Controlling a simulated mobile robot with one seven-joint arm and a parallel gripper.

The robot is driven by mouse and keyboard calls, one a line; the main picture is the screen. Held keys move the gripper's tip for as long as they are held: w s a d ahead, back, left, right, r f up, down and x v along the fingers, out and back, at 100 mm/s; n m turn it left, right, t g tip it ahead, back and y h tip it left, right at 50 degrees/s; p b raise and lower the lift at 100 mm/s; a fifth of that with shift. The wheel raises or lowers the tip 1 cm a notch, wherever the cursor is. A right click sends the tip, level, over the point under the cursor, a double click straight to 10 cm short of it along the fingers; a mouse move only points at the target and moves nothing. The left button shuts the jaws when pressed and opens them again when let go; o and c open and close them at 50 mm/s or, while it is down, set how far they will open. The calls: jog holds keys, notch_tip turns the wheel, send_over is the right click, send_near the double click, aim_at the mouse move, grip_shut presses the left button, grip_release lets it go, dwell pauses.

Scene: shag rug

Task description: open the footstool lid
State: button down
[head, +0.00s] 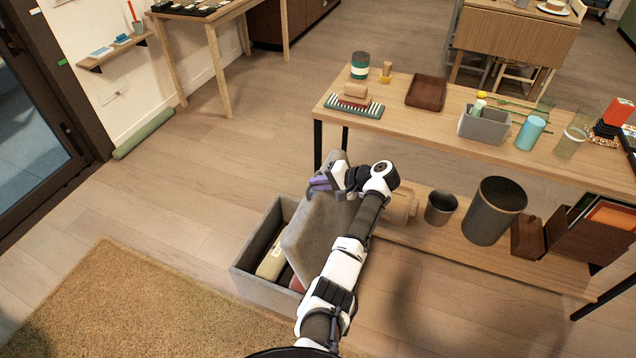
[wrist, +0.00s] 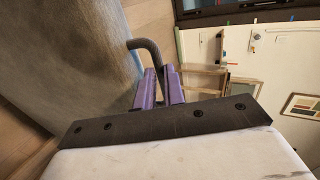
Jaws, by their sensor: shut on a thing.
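The grey footstool (head: 256,284) stands on the floor with its lid (head: 310,235) raised and steeply tilted, leaving the box open on the left side. A beige rolled item (head: 271,262) and a bit of something red (head: 296,284) show inside. My gripper (head: 321,183), with purple fingers, is at the lid's upper part. In the wrist view, the fingers (wrist: 160,84) are shut on a dark curved handle (wrist: 150,50) that joins the lid's grey face (wrist: 95,50). My arm hides part of the lid and the box's right side.
A wooden table (head: 420,118) with a low shelf stands close to the right of the footstool. A dark bin (head: 494,212) and a smaller pot (head: 441,207) are on that shelf. A shag rug (head: 110,305) lies front left. Bare floor is free behind and left.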

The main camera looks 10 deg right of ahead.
jog(key=c, duration=1.5)
grip_release()
